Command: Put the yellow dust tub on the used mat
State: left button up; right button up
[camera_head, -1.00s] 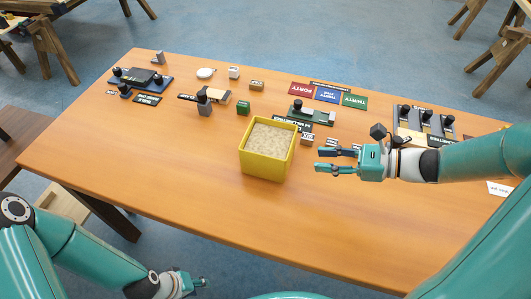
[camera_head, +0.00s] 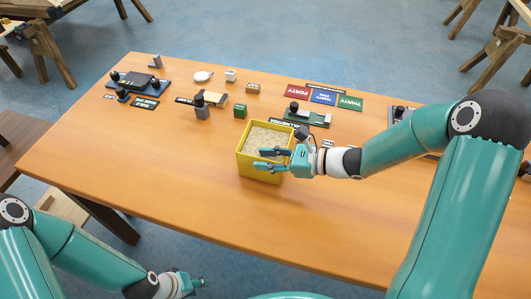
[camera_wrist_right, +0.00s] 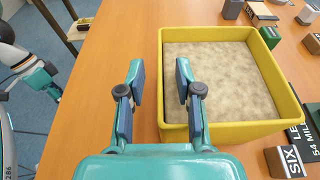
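The yellow dust tub (camera_head: 258,173) is an open square box filled with pale speckled dust; it stands upright on the orange wooden table. My right gripper (camera_head: 268,159) is open and empty at the tub's near side. In the right wrist view its two fingers (camera_wrist_right: 160,85) lie either side of one wall of the tub (camera_wrist_right: 232,131), one over the dust and one outside. I cannot tell how far down they reach. My left gripper (camera_head: 198,284) is low, off the table's near edge; its opening is unclear. I cannot make out which mat is the used mat.
Red (camera_head: 297,91), blue (camera_head: 324,96) and green (camera_head: 350,102) mats lie at the back. A green fixture (camera_head: 307,115) stands behind the tub. A small green block (camera_head: 240,111) and a grey-and-wood piece (camera_head: 203,108) stand left. The table's front left is clear.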

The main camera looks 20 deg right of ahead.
jog(key=shift+x, duration=1.2)
grip_shut()
jog(key=shift+r, duration=0.1)
